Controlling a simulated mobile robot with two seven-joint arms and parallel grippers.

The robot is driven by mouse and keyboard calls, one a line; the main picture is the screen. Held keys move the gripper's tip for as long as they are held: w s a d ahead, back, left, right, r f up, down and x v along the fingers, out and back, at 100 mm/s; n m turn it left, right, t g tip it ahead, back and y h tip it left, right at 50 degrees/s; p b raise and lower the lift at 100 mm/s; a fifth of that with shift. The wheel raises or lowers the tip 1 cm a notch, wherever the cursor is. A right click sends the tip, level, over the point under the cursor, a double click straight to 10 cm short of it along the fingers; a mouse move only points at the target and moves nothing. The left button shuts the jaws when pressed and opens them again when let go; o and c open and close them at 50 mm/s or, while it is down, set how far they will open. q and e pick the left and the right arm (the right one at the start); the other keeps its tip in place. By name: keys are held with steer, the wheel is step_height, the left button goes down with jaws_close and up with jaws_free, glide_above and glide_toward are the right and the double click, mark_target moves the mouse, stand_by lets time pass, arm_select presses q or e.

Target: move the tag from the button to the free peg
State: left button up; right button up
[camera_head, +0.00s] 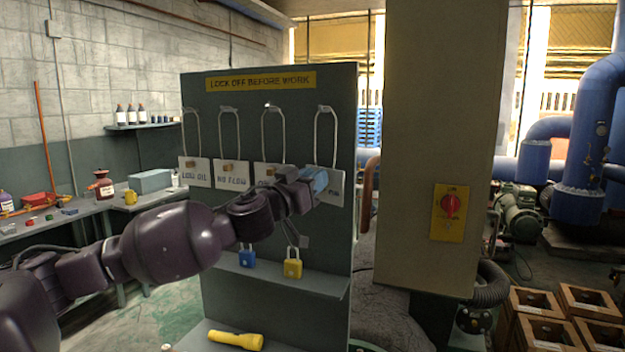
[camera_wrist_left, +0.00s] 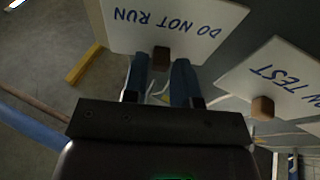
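A white tag reading DO NOT RUN (camera_wrist_left: 170,22) has a small wooden block (camera_wrist_left: 161,59) on its face. In the head view this tag (camera_head: 335,190) hangs by a wire loop from the rightmost peg (camera_head: 325,108) of the grey-green board and is partly hidden. My left gripper (camera_head: 313,182) is in front of it. In the left wrist view its blue fingers (camera_wrist_left: 161,75) stand open on either side of the block, with slight gaps visible. The red button (camera_head: 450,206) on its yellow plate carries no tag. My right gripper is not in view.
The other pegs hold tags, including LOW OIL (camera_head: 194,172), NO FLOW (camera_head: 231,175) and ON TEST (camera_wrist_left: 275,80). A blue padlock (camera_head: 247,257) and a yellow padlock (camera_head: 292,265) are at the shelf below. A yellow flashlight (camera_head: 236,340) lies lower. A pillar (camera_head: 435,110) stands right of the board.

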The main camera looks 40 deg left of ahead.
arm_select(q)
steer(key=o, duration=0.3)
steer(key=shift+o, duration=0.2)
